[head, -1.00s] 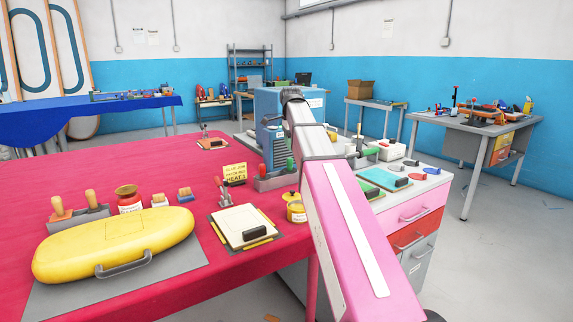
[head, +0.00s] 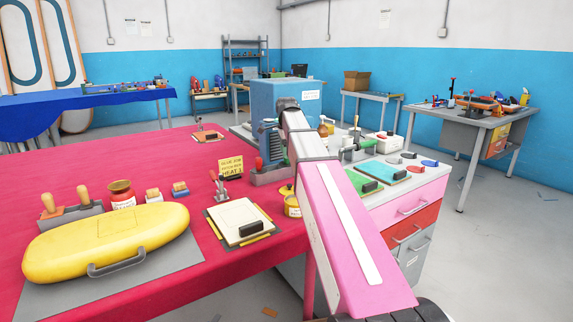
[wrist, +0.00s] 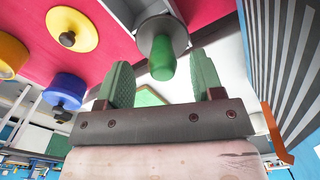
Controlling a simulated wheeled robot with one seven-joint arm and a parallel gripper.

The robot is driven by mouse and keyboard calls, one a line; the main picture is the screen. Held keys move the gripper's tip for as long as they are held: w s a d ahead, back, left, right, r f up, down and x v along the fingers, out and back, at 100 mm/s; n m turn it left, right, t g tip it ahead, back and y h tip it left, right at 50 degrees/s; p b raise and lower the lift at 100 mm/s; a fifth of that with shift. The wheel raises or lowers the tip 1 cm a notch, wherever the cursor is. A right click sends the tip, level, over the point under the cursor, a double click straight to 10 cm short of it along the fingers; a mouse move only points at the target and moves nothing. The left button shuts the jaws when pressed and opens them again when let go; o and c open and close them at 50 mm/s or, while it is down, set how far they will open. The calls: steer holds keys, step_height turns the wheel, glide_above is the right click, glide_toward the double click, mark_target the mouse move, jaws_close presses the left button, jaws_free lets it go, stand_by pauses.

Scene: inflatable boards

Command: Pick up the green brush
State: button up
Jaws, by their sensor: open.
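In the wrist view a green rounded handle (wrist: 162,58) stands out of a dark grey round collar (wrist: 160,32). It looks like the green brush, though any bristles are hidden. My gripper (wrist: 164,78) is open, with its two green ridged fingers spread below the handle in the picture. The handle's end lies in line with the gap between them, and nothing is held. In the head view my pink arm reaches over the table's right side. My gripper and the green handle are hidden there.
A yellow pot (wrist: 72,30) and a blue pot (wrist: 66,90), both with dark knobs, show left of the gripper. A striped grey body (wrist: 292,50) is close on the right. In the head view a blue machine (head: 292,100) stands behind my arm; a yellow case (head: 105,240) lies front left.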

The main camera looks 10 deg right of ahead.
mark_target(287, 163)
step_height(287, 163, down, 3)
steer(key=shift+w+f, duration=0.1)
steer(key=shift+w, duration=0.05)
steer(key=c, duration=1)
step_height(287, 163, up, 10)
steer(key=shift+f, duration=0.2)
steer(key=shift+r, duration=0.25)
steer(key=shift+o, duration=0.3)
